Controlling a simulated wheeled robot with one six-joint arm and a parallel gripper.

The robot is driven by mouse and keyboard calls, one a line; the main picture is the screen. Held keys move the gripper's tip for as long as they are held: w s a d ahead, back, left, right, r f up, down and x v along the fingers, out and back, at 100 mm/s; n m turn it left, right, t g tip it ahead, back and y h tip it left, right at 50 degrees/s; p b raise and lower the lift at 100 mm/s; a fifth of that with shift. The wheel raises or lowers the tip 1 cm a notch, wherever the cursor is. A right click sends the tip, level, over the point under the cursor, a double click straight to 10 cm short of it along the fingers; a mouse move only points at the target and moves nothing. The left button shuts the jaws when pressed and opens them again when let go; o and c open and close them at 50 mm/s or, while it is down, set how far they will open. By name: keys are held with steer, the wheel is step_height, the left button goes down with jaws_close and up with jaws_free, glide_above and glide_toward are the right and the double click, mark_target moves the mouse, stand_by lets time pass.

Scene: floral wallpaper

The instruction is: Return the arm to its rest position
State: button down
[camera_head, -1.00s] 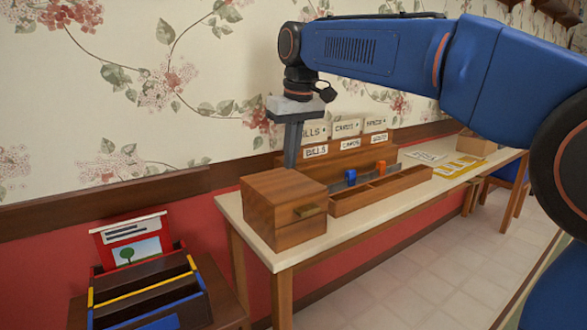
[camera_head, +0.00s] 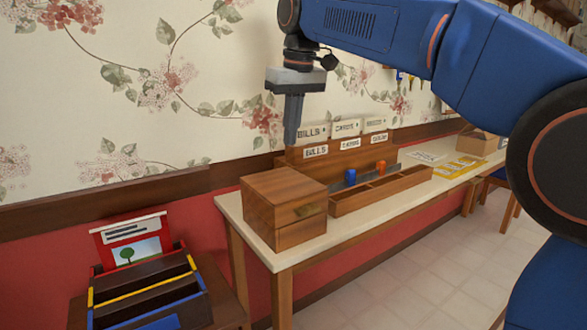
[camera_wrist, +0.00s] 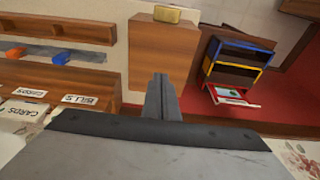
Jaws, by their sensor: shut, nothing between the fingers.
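My gripper (camera_head: 292,140) points down in the head view, above and behind the small wooden drawer box (camera_head: 285,200). Its fingers are together with nothing between them. In the wrist view my gripper (camera_wrist: 162,80) shows as closed fingers over the wooden box (camera_wrist: 160,48). A gap of air shows between the fingertips and the box top in the head view. My blue arm reaches in from the upper right.
A long table (camera_head: 300,257) holds a wooden tray (camera_head: 385,192) with a blue and an orange piece, a labelled card sorter (camera_head: 345,155), and papers (camera_head: 465,165). A carton (camera_head: 478,142) stands farther back. A dark organizer (camera_head: 150,295) with a red picture card stands lower left.

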stand_by(0.3)
steer(key=s+d+f+m, duration=0.1)
steer(key=s+d+f, duration=0.3)
steer(key=d, duration=0.2)
steer(key=s+d+f+m+t, duration=0.1)
steer(key=s+d+f, duration=0.25)
steer(key=d, duration=0.35)
steer(key=s+d+f+m, duration=0.1)
steer(key=s+d+f, duration=0.2)
steer(key=s+d, duration=0.25)
steer(key=s+d+f+m, duration=0.1)
steer(key=s+d+f, duration=0.2)
steer(key=s+f, duration=0.2)
steer(key=s+d+f+m+t, duration=0.1)
steer(key=s+d+f, duration=0.3)
steer(key=f, duration=0.5)
steer(key=s+d+f+m+t+h, duration=0.1)
steer(key=s+d+f, duration=0.3)
steer(key=s+f, duration=0.3)
steer(key=shift+s+f+m, duration=0.2)
steer(key=shift+s+m, duration=0.2)
steer(key=shift+s, duration=0.1)
